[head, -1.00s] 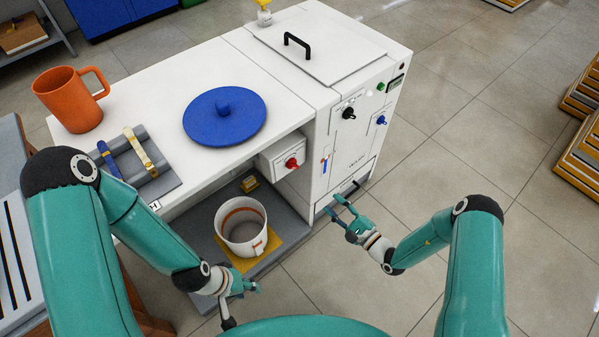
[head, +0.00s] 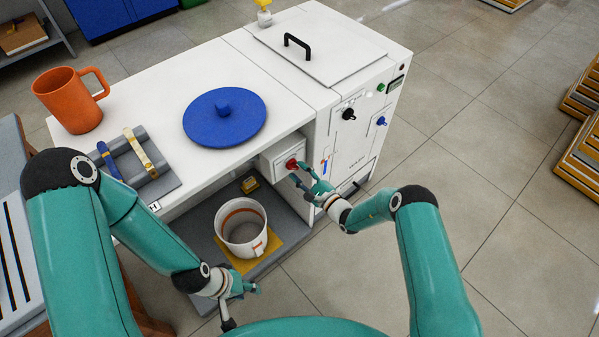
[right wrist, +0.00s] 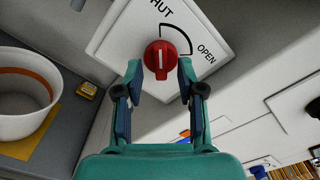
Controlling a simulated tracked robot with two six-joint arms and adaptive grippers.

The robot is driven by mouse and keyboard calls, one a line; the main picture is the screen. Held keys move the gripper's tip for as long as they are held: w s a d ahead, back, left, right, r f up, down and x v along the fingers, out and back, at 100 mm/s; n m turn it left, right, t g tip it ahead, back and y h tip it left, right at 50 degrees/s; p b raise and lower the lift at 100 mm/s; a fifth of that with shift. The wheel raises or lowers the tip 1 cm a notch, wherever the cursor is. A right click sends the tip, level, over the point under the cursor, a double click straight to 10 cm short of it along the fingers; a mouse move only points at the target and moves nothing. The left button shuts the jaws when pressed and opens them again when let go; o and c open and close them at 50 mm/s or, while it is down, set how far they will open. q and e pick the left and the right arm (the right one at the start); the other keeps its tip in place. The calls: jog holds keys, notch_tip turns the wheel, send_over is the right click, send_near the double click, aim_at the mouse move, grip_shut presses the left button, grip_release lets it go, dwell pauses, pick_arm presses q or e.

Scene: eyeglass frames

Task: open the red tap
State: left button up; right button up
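The red tap (head: 291,164) is a round knob on a white box under the counter. In the right wrist view the red tap (right wrist: 161,58) has a white line pointing up, towards the end of the dial arc marked "HUT", its first letter cut off; "OPEN" is at the right end. My right gripper (head: 299,172) is at the tap. In the right wrist view my right gripper (right wrist: 160,72) is open, one finger on each side of the knob's lower part; contact is unclear. My left gripper (head: 252,288) hangs low near the shelf's front, its finger gap unclear.
A white bucket (head: 241,224) stands on a yellow mat (head: 272,243) on the low shelf, left of my right gripper. A small yellow box (head: 250,184) lies behind it. The counter above holds a blue lid (head: 224,130) and an orange mug (head: 65,105).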

jog(key=shift+w+a, duration=0.15)
jog(key=shift+w, duration=0.05)
grip_shut()
